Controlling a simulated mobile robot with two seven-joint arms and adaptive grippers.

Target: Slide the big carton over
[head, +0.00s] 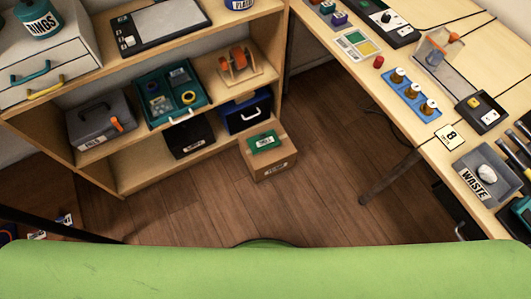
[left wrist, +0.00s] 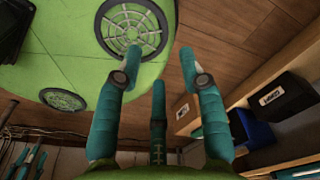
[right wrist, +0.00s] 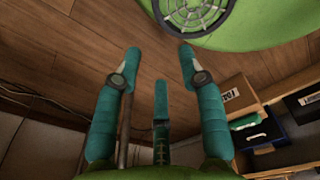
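The big carton (head: 275,166) is a brown cardboard box with a white label. It stands on the wood floor against the front of the shelf unit, with a small green labelled box (head: 264,142) on its top. The carton also shows in the right wrist view (right wrist: 236,95), right of the fingers and apart from them. My left gripper (left wrist: 160,62) has its teal fingers spread with nothing between them. My right gripper (right wrist: 158,60) is likewise spread and empty. Neither gripper shows in the head view.
The wooden shelf unit (head: 150,178) holds a grey toolbox (head: 98,117), a teal tray (head: 172,95), a black bin (head: 189,137) and a blue bin (head: 246,113). A workbench (head: 405,125) with a dark leg (head: 388,178) stands at right. Floor (head: 320,190) right of the carton is clear.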

